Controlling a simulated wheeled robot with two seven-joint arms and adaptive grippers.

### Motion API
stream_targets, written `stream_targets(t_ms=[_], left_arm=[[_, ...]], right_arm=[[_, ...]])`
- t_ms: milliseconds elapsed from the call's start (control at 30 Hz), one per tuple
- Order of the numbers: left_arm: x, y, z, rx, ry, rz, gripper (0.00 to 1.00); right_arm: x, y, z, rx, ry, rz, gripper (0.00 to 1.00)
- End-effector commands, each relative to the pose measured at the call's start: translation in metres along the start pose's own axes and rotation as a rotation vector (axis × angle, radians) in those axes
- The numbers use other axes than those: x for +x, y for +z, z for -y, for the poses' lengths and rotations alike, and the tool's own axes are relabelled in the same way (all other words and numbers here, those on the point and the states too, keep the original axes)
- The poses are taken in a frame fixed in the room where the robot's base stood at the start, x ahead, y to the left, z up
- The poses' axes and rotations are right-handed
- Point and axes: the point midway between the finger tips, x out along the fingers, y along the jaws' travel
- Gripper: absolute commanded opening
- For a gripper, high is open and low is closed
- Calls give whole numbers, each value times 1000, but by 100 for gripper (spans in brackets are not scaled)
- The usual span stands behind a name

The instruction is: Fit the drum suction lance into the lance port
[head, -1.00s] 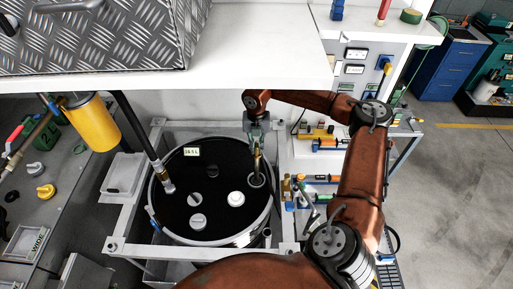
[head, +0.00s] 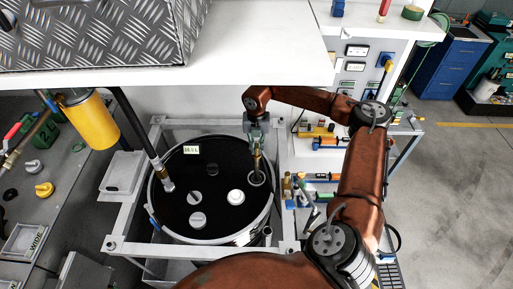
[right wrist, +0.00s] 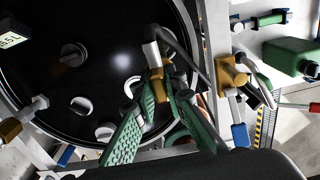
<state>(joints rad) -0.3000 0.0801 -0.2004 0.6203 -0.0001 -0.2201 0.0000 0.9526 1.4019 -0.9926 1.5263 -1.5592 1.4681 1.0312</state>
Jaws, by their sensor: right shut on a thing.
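The black drum (head: 215,215) stands in a white frame, with several round caps on its lid. My right gripper (head: 257,148) is above the right side of the lid, shut on the drum suction lance (head: 257,164). In the right wrist view, the green fingers (right wrist: 160,95) close around the lance's brass collar (right wrist: 155,75). My left gripper is not in view.
A black tube with a metal fitting (head: 167,185) meets the lid's left side. A white shelf (head: 250,55) with a metal case overhangs the drum. A yellow cylinder (head: 91,121) hangs at left. A rack of tools (head: 320,178) stands close at right.

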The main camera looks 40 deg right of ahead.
Motion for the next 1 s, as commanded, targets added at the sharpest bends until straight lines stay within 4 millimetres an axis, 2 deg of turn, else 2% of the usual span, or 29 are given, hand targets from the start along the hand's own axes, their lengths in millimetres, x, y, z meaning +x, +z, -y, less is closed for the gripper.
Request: stream_targets(t_ms=[1000], left_arm=[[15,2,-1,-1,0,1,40]], right_arm=[[25,0,0,0,0,0,0]])
